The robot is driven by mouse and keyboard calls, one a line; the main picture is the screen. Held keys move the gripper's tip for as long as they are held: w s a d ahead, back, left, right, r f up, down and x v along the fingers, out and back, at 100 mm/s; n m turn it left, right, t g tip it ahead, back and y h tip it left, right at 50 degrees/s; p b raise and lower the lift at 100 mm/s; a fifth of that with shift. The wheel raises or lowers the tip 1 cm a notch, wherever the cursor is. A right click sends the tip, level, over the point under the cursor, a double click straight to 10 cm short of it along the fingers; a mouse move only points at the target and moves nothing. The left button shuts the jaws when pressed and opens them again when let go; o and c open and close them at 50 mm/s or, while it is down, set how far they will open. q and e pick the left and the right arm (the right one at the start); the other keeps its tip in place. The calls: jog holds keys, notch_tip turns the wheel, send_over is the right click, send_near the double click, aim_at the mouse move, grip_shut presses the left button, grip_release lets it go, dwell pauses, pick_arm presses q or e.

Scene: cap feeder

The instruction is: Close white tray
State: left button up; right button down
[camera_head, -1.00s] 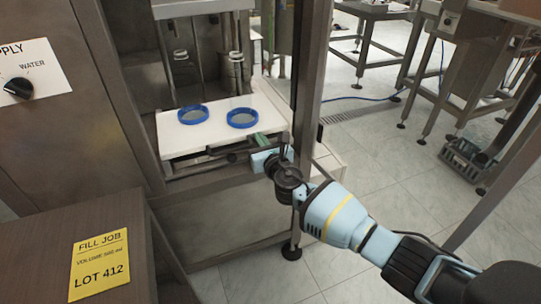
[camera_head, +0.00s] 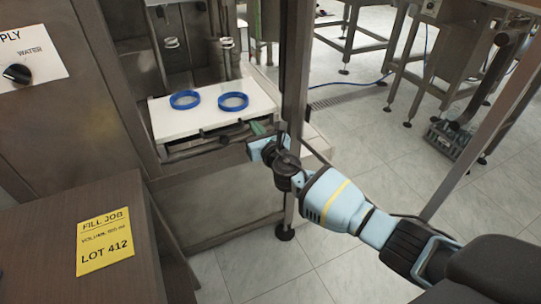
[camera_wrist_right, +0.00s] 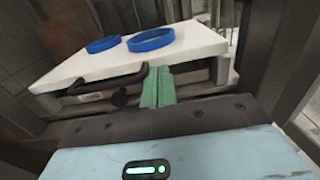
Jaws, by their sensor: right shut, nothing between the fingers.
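The white tray (camera_head: 212,120) sticks out from the machine frame in the head view, with two blue rings (camera_head: 185,99) (camera_head: 233,101) lying on it. In the right wrist view the tray (camera_wrist_right: 190,45) is ahead, with a black handle (camera_wrist_right: 105,83) on its front. My right gripper (camera_head: 257,129) is at the right end of the tray's front. Its green fingers (camera_wrist_right: 157,85) are shut and empty, close to the tray's front edge; I cannot tell whether they touch it. My left gripper is not in view.
A metal post (camera_head: 295,80) of the machine stands right beside my right gripper. A brown cabinet with a yellow FILL JOB sign (camera_head: 105,240) is at the lower left.

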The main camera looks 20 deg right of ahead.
jog(key=s+p, duration=0.3)
jog(key=s, duration=0.7)
jog(key=shift+s+f, duration=0.1)
jog(key=shift+f, duration=0.1)
